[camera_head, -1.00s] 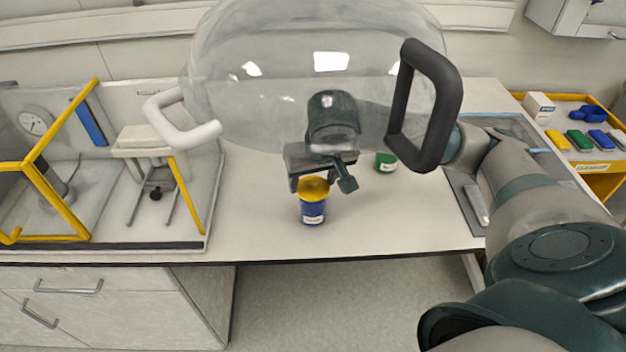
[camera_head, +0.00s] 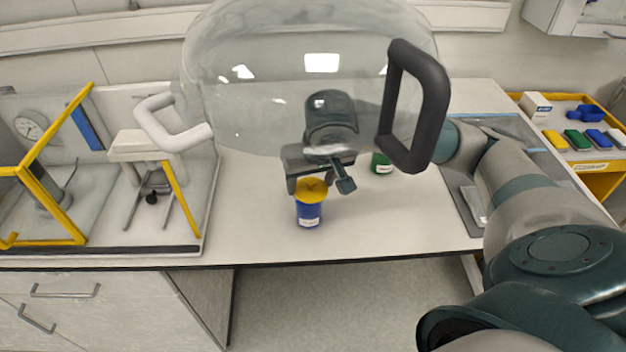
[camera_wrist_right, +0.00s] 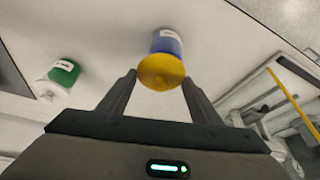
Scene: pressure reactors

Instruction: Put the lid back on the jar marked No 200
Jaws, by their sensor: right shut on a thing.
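A blue jar (camera_head: 308,215) with a white label stands near the front edge of the bench; its writing is too small to read. A yellow lid (camera_head: 311,190) is at the jar's mouth; I cannot tell whether it is seated or just above. My right gripper (camera_head: 319,180) is shut on the lid from above and behind. In the right wrist view the lid (camera_wrist_right: 161,72) is between the two fingertips, with the blue jar (camera_wrist_right: 167,43) beyond it. My left gripper is not in view.
A green jar (camera_head: 382,163) stands behind and right of the blue jar. A yellow-framed cabinet with a gauge (camera_head: 30,127) is at the left. A yellow-edged tray (camera_head: 597,168) with several coloured blocks is at the right.

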